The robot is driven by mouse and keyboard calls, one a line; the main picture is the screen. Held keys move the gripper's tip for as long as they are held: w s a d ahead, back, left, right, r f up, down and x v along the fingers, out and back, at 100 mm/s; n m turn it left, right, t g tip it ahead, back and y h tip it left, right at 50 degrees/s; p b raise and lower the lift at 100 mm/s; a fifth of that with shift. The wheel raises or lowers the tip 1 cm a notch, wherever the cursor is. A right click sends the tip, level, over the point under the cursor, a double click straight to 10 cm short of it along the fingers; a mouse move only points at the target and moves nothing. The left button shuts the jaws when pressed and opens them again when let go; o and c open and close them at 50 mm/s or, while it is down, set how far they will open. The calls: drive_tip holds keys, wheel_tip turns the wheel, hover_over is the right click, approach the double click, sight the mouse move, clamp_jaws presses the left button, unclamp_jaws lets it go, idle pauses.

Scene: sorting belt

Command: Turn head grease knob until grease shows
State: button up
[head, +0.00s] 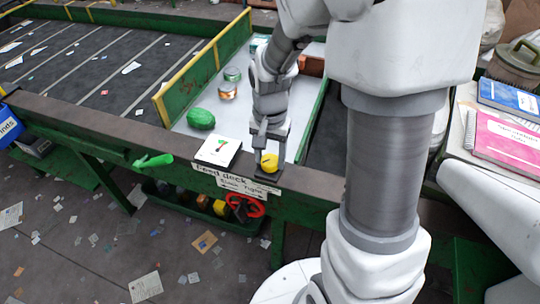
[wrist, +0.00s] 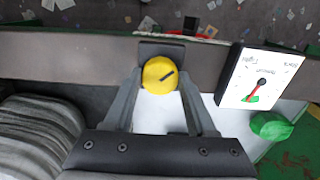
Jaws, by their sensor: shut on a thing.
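The yellow round knob (head: 269,163) sits on a dark mount on the beam at the front of the feed deck. In the wrist view the knob (wrist: 159,75) carries a short dark mark slanting to the upper right. My gripper (head: 268,153) is shut on the knob from above; in the wrist view its fingers (wrist: 161,80) lie on either side of it. A white square gauge (head: 217,151) stands beside the knob. In the wrist view the gauge (wrist: 258,79) shows a red-and-dark needle and a green patch, with the needle's red end at the green. No grease is clearly visible.
A green rounded object (head: 201,119) and jars (head: 228,90) stand on the white deck. A green handle (head: 153,161) and a red handwheel (head: 245,206) are on the frame's front side. A dark belt (head: 95,65) runs at left. Notebooks (head: 505,133) lie at right.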

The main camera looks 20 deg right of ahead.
sight(270, 159)
drive_tip(key=o, duration=1.4)
drive_tip(key=shift+c, duration=0.2)
drive_tip(key=shift+r, duration=0.1)
wheel_tip(270, 159, up, 17)
drive_tip(key=p, duration=0.1)
drive_tip(key=shift+r+p, duration=0.15)
drive_tip(key=shift+p, duration=0.25)
